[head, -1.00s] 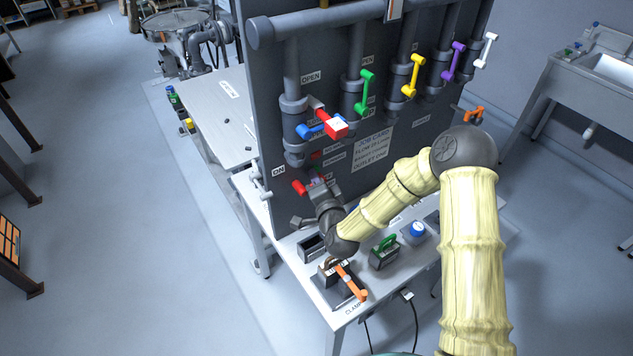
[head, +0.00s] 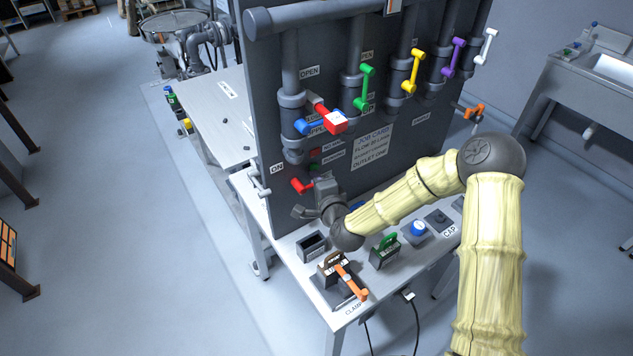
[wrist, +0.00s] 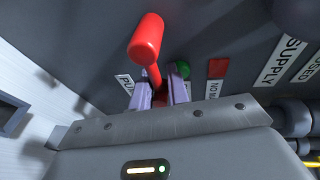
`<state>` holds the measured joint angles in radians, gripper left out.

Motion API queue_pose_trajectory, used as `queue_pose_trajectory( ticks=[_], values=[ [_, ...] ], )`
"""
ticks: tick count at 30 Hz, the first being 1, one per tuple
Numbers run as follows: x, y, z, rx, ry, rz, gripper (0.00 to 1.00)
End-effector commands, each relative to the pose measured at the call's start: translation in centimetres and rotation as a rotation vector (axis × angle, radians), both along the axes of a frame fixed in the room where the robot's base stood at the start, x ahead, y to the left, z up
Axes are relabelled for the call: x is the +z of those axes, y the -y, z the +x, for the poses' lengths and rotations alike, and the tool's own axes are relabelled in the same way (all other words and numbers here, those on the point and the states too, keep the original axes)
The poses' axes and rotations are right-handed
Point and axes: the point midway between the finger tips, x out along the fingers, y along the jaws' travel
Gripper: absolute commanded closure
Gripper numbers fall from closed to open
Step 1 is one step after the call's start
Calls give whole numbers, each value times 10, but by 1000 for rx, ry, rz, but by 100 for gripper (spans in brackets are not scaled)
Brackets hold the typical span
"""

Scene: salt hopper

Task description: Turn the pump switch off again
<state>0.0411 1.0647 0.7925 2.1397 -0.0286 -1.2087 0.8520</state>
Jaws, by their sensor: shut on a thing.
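The red pump switch lever (head: 301,186) sticks out from the lower left of the dark panel, below the ON label (head: 277,169). In the wrist view its thick red knob (wrist: 147,38) stands large, with a thinner red stem running down to my gripper. My gripper (wrist: 161,92) has its two pale fingers on either side of the stem and is shut on the lever. In the head view my gripper (head: 318,187) is at the panel, just right of the red knob. The lever's base is hidden behind the fingers and wrist.
Above is a red valve handle (head: 334,122) with a blue handle (head: 312,129) beside it. Green (head: 365,88), yellow (head: 412,72) and other valve handles line the panel. An orange clamp handle (head: 350,281) and a green-handled block (head: 384,252) are on the bench below.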

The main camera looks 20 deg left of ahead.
Motion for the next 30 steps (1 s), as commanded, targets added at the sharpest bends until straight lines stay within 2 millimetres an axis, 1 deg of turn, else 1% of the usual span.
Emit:
queue_pose_trajectory(
  ticks=[1,2,3,4,5,13,17,23,30],
  values=[
    [-6,3,-1,-3,-13,-9,100],
    [-6,3,-1,-3,-13,-9,100],
    [-7,3,-1,-3,-14,-9,77],
    [-7,3,-1,-4,-13,-9,71],
    [-6,3,-1,-4,-13,-9,69],
    [-4,2,-1,-1,-8,-6,69],
    [-3,4,-5,0,-7,-6,69],
    [3,18,-25,-1,-7,-6,69],
    [10,42,-59,0,-9,-6,69]
  ],
)
